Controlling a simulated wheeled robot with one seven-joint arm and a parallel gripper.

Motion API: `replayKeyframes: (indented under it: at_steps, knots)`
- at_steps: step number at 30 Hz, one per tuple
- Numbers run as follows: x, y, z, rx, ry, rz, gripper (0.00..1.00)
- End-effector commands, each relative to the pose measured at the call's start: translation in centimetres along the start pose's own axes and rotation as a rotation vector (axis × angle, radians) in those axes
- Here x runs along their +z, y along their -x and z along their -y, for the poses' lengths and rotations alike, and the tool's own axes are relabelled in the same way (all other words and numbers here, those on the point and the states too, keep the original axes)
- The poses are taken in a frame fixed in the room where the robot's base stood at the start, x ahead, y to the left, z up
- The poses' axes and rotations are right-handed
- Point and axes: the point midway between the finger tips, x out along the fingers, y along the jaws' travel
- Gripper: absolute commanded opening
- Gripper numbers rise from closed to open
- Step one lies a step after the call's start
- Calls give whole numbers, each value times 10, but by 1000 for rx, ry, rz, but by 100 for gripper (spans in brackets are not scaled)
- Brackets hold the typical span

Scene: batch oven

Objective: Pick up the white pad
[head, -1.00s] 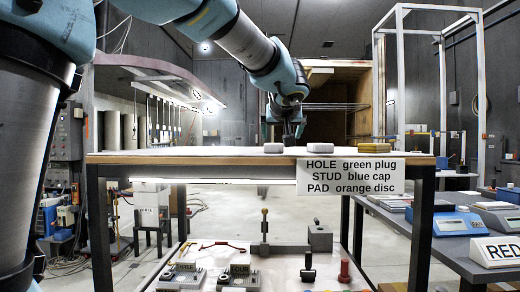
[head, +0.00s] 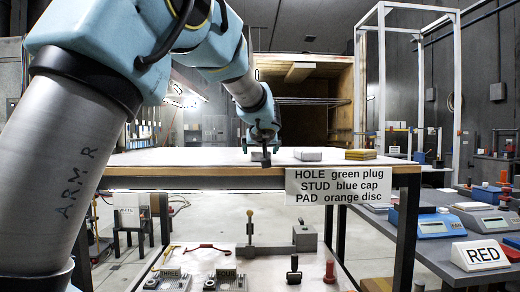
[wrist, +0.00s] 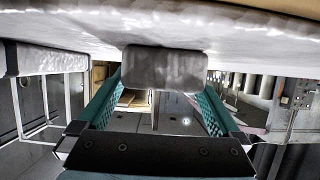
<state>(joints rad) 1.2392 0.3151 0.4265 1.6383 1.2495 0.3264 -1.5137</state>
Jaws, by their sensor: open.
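A pale pad (head: 261,157), grey in shadow, lies on the white-topped table at the left end of a row. My gripper (head: 262,149) points down at it from above. In the wrist view the pad (wrist: 163,68) sits across the picture between the tips of my open gripper (wrist: 163,82), with a teal finger on each side. I cannot tell whether either finger touches it. A second whitish pad (head: 308,155) lies just to the right, apart from my gripper. Which of the two is whiter is hard to tell under the shadow.
A yellow stack (head: 360,155) lies farther right on the table (head: 150,158). A label sign (head: 325,187) hangs on the front edge. A lower shelf (head: 210,262) holds fixtures and handles. The tabletop left of the pads is clear.

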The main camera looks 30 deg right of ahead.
Motion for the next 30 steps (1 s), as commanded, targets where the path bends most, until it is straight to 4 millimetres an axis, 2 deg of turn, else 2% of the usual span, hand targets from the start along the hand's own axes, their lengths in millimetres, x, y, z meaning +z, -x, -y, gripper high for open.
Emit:
replayKeyframes:
  at_steps: [4, 12, 30]
  knots:
    - [0, -14, 0, -1, -1, 1, 100]
    - [1, -16, 0, 0, 1, 0, 100]
    - [1, -16, 0, 0, 1, 0, 32]
